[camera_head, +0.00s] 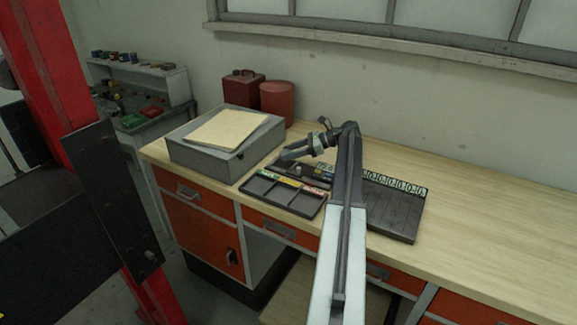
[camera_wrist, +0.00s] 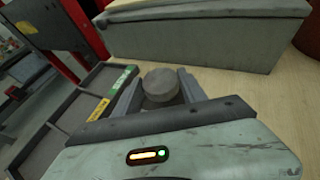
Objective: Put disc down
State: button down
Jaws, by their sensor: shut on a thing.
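A grey round disc (camera_wrist: 160,84) sits between the two fingers of my gripper (camera_wrist: 160,77) in the wrist view, and the fingers are shut on it. In the head view my gripper (camera_head: 287,155) is over the bench, between the grey box and the dark trays. The disc is too small to make out surely there. A dark tray with compartments (camera_head: 283,208) lies below and left of my arm, with yellow, green and red labels along its far edge. In the wrist view the tray (camera_wrist: 62,125) is left of the gripper, and the disc appears outside its labelled edge.
A grey box (camera_head: 205,158) with a paper on top stands behind the tray. A dark slotted rack (camera_head: 392,212) with round tags lies right of my arm. Red cans (camera_head: 277,101) stand at the wall. The wooden bench (camera_head: 495,215) is clear at right.

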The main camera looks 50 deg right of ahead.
aim_at(290, 164)
notch_tip(290, 164, down, 4)
jog(key=b, duration=0.2)
jog(key=shift+r+b, duration=0.25)
jog(key=shift+b, duration=0.05)
jog(key=shift+r, duration=0.2)
jog(key=shift+f, duration=0.15)
jog(key=c, duration=0.9)
grip_release()
jog(key=shift+c, duration=0.2)
